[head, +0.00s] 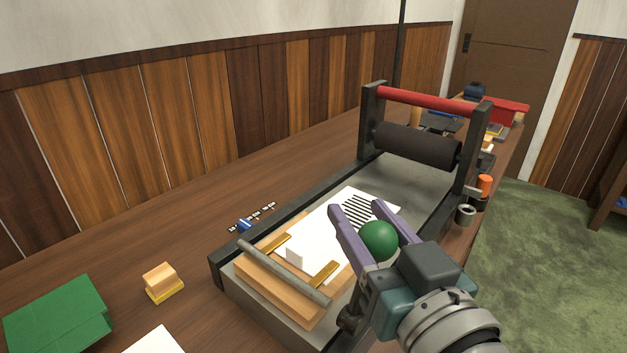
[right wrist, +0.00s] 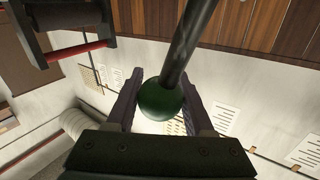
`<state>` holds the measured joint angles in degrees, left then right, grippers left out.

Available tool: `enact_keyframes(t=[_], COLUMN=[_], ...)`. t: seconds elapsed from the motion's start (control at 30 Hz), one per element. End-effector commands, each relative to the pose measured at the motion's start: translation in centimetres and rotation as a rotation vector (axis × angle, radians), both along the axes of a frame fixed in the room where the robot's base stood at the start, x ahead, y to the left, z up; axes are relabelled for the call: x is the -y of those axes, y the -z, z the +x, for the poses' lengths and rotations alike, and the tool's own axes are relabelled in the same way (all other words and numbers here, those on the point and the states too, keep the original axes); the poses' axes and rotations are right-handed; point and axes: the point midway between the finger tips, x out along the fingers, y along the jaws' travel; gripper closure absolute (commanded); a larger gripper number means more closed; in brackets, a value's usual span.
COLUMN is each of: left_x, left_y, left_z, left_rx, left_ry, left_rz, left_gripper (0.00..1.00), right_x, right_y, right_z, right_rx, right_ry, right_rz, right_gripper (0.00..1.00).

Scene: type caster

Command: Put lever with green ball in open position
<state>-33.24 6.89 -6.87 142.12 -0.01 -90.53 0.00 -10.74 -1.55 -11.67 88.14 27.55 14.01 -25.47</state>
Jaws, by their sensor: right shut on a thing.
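The green ball (head: 379,240) is between the two purple fingers of my right gripper (head: 357,208), which is shut on it. In the right wrist view the ball (right wrist: 160,99) sits between the fingers, and the dark lever rod (right wrist: 188,45) runs from it up and to the right. In the head view most of the rod is hidden by my gripper. The press bed (head: 407,179) lies under the gripper, with a wood frame and white paper (head: 340,219) on it. A grey bar (head: 283,271) crosses the frame's near end. My left gripper is out of view.
A black roller (head: 416,145) with a red bar (head: 428,98) above stands at the bed's far end. An orange-capped bottle (head: 484,184) stands at the right edge. Table left of the press is mostly clear.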

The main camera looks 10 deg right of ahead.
Motion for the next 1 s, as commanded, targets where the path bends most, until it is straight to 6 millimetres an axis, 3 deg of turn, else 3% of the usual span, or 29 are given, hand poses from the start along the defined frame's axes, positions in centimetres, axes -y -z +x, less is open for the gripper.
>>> enact_keyframes(t=[0.03,0.37,1.0], left_x=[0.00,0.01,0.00], left_y=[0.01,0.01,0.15], left_z=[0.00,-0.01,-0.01], left_rx=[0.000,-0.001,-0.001], left_ry=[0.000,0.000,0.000], left_rz=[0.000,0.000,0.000], left_gripper=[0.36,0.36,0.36], right_x=[0.03,0.05,-0.07], right_y=[0.01,0.01,-0.01], right_z=[-0.01,-0.02,-0.12], right_rx=[0.000,0.000,0.009], right_ry=[0.001,0.001,0.001], right_rz=[0.000,0.000,-0.012], right_gripper=[0.63,1.00,1.00])
